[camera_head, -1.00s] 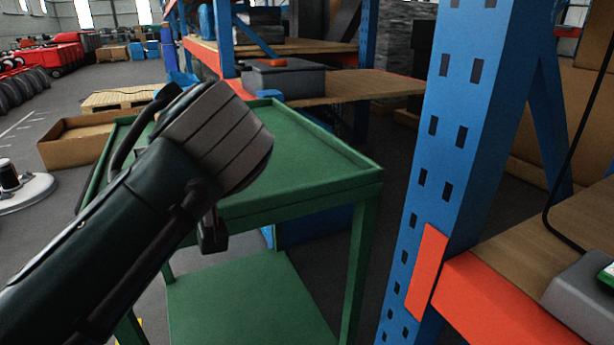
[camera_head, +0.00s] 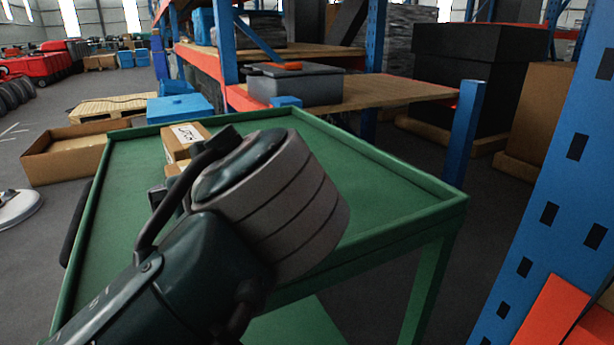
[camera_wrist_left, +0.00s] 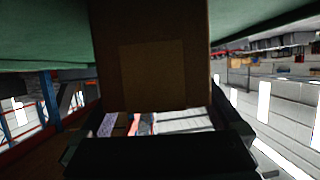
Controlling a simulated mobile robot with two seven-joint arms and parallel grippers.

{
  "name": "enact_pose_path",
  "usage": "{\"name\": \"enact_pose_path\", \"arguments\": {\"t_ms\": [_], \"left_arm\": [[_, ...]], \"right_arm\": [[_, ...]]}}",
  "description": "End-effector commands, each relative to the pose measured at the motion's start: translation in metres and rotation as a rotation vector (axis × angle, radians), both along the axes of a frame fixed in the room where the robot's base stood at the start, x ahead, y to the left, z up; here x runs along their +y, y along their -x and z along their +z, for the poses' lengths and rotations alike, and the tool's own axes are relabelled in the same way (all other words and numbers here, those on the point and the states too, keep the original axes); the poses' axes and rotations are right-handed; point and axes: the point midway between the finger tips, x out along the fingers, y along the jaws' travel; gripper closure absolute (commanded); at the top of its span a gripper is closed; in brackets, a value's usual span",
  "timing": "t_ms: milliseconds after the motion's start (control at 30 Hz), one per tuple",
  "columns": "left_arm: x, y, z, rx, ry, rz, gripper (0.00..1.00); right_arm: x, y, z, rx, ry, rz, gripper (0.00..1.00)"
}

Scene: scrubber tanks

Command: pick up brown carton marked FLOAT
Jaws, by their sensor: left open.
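A brown carton (camera_head: 184,139) with a white label stands on the green cart's top, partly hidden behind my left arm. Its print is too small to read. More brown cardboard shows just below it, and I cannot tell if it is the same box. In the left wrist view a brown carton (camera_wrist_left: 152,55) fills the middle, very close, with a paler square on its face. My left gripper (camera_wrist_left: 155,118) is open, its dark fingers at either side of that carton's near end. Contact cannot be told. My right gripper is not in view.
The green cart (camera_head: 385,172) has a raised rim, and its right part is bare. A blue rack post (camera_head: 560,200) stands close at the right.

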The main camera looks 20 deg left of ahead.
Motion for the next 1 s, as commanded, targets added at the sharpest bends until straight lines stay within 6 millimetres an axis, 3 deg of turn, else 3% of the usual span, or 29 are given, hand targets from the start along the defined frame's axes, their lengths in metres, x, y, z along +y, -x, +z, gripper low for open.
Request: {"name": "enact_pose_path", "arguments": {"t_ms": [267, 1000], "left_arm": [[-0.0012, 0.0010, -0.0007, 0.001, 0.001, 0.001, 0.00], [-0.0007, 0.0008, -0.0004, 0.000, -0.001, 0.001, 0.83]], "right_arm": [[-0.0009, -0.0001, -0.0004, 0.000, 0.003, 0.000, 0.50], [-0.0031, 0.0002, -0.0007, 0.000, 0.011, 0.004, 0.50]]}}
